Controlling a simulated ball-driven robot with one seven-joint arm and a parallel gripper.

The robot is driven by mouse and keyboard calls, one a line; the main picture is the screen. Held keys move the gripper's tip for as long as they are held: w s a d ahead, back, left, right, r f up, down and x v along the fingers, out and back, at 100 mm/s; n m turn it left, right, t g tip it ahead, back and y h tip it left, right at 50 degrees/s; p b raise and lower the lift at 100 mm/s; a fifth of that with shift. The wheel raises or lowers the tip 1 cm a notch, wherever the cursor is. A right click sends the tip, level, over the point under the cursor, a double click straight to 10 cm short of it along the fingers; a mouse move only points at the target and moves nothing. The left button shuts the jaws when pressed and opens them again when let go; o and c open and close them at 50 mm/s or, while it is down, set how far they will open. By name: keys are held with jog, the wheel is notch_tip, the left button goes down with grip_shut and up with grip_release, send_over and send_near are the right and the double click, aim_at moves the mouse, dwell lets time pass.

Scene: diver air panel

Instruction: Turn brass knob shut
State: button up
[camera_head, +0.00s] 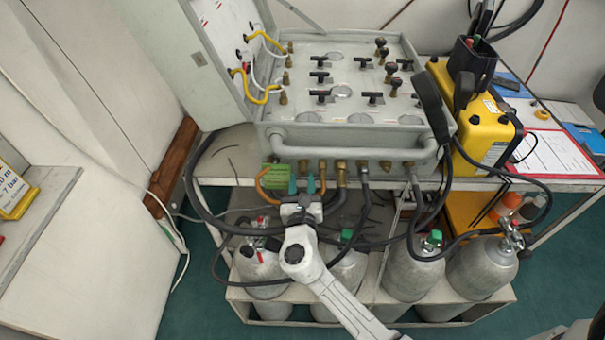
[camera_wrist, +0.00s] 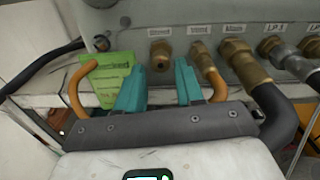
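A row of brass fittings sits along the front of the grey panel box. The leftmost brass fitting (camera_wrist: 160,55), round with a dark centre, faces me between my fingertips; it also shows in the head view (camera_head: 304,166). A second brass fitting (camera_wrist: 203,58) and a larger one (camera_wrist: 242,62) stand to its right. My gripper (camera_wrist: 159,66) has two teal fingers spread apart with nothing held; in the head view my gripper (camera_head: 301,182) is just below the front fittings. I cannot tell whether either finger touches a fitting. Small brass-stemmed knobs (camera_head: 391,70) stand on the panel top.
An orange hose (camera_wrist: 218,85) loops down behind my gripper, beside a green tag (camera_wrist: 108,78). Dark hoses (camera_head: 365,205) hang from the front. Grey cylinders (camera_head: 412,272) stand in a rack below. A yellow case (camera_head: 482,132) is at the right.

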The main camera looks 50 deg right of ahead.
aim_at(303, 168)
jog(key=shift+x, duration=1.3)
jog(key=shift+c, duration=0.2)
grip_shut()
